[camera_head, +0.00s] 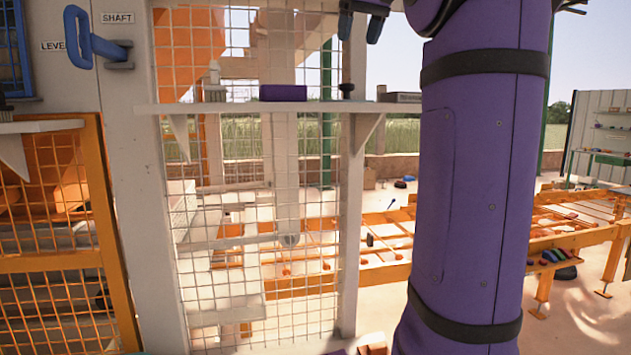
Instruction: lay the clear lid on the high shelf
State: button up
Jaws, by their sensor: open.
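A narrow white shelf (240,107) runs across the wire-mesh panel, high up and left of my arm. I take it for the high shelf. A small pale object (214,88), a purple block (283,93) and a black knobbed object (346,90) stand on it. I cannot make out the clear lid in this view. My gripper (360,28) is at the top edge of the picture, above the shelf's right part. Its two dark fingertips are apart with nothing visible between them. The rest of my gripper is cut off by the frame.
A blue lever handle (92,40) sticks out at upper left, beside a SHAFT label. An orange mesh gate (60,262) stands at left. A grey box (400,97) sits by the shelf's right end. My purple arm hides much of the right middle. Orange rails (385,272) lie behind.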

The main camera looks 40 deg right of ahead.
jog(key=shift+n+y, duration=0.3)
jog(key=shift+n, duration=0.1)
jog(key=a+f, duration=0.3)
jog(key=a, duration=0.2)
jog(key=a+f, duration=0.2)
jog(key=shift+s+a+f, duration=0.15)
jog(key=shift+a+f, duration=0.15)
jog(key=shift+a, duration=0.1)
jog(key=s+a+f+n, duration=0.1)
jog(key=s+a+f, duration=0.3)
jog(key=a+f, duration=0.3)
jog(key=s+a+f+n, duration=0.1)
jog(key=s+a+f, duration=0.4)
jog(key=f, duration=0.8)
jog(key=s+a+f+n+y, duration=0.1)
jog(key=s+a+f, duration=0.3)
jog(key=a+f, duration=0.5)
jog(key=shift+s+a+f+t, duration=0.2)
jog(key=shift+s+f+t, duration=0.15)
jog(key=shift+f, duration=0.15)
jog(key=shift+d, duration=0.1)
